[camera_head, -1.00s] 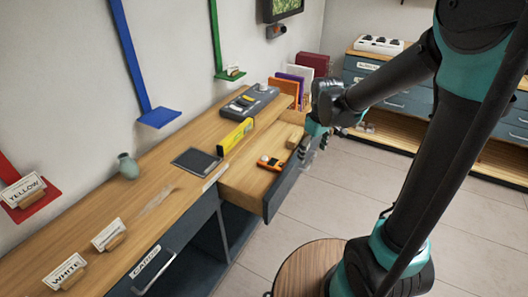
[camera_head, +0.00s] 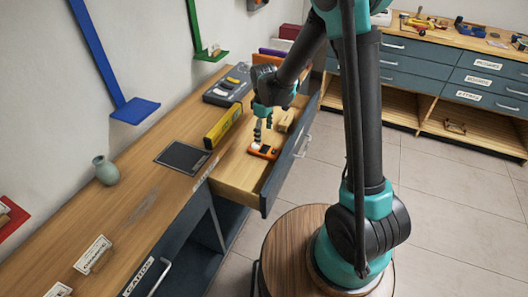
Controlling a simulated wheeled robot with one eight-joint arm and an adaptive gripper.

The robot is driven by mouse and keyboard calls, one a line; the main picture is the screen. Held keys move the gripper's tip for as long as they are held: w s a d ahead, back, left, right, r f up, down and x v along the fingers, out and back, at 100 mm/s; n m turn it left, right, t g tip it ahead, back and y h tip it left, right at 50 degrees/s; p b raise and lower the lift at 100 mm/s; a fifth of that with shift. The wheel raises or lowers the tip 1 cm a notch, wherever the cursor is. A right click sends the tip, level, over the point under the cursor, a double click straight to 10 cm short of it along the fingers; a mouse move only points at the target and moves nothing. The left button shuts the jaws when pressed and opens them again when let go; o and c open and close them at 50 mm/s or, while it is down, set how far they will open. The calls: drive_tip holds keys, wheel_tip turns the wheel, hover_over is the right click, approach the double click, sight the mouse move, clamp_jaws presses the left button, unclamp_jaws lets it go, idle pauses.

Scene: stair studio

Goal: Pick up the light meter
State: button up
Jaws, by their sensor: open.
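An orange device with a pale face, likely the light meter (camera_head: 264,152), lies flat in the open drawer (camera_head: 236,180). My gripper (camera_head: 262,132) points down just above it, over the drawer. Its fingers are open, with nothing seen between them. The fingertips are small in the picture, and I cannot tell whether they touch the device.
A pale wooden block (camera_head: 286,121) lies in the drawer behind the device. A yellow level (camera_head: 222,126) stands on the bench by the drawer. A dark flat pad (camera_head: 182,157), a green vase (camera_head: 105,170) and a grey box (camera_head: 228,86) are also on the bench.

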sight(264, 149)
drive_tip(key=shift+w+f, duration=0.1)
drive_tip(key=shift+f, duration=4)
drive_tip(key=c, duration=1.3)
drive_tip(key=shift+r, duration=0.1)
